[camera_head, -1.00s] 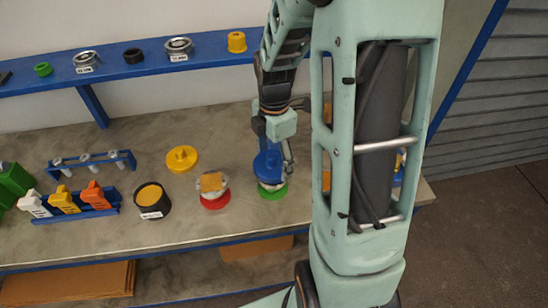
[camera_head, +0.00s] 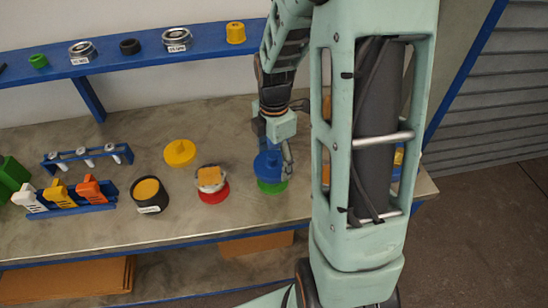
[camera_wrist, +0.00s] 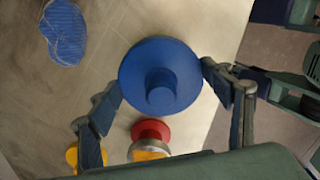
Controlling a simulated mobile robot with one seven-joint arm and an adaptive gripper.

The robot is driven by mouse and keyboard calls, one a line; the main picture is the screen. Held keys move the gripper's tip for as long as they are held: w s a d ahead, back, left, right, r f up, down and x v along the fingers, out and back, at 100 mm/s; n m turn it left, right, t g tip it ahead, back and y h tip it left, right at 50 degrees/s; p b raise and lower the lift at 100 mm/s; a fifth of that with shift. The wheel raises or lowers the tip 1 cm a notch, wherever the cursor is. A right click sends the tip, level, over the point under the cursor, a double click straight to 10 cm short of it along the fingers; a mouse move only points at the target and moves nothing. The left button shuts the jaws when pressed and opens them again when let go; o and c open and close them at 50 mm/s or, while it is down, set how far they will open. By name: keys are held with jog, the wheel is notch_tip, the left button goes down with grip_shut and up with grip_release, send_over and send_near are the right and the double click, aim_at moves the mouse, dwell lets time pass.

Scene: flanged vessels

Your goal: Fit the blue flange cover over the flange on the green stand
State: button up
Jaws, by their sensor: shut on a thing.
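The blue flange cover (camera_head: 268,167) is directly above the green stand (camera_head: 272,187), with almost no gap between them in the head view. The flange there is hidden under the cover. My gripper (camera_wrist: 162,78) is shut on the cover, with one finger at each side of its rim. In the wrist view the cover (camera_wrist: 185,60) is a round blue disc with a raised middle knob, and it hides the green stand. In the head view my gripper (camera_head: 272,152) points down over the cover, partly hidden by my arm.
Left of the green stand are a red stand (camera_head: 214,197) with an orange-topped flange, a yellow cover (camera_head: 180,152) and a black round container (camera_head: 150,196). Blue racks (camera_head: 85,158) and colored tags stand farther left. A blue shelf (camera_head: 105,64) with rings and caps runs behind.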

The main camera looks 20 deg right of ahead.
jog(key=shift+f, duration=0.5)
jog(key=o, duration=1.2)
jog(key=shift+r, duration=0.1)
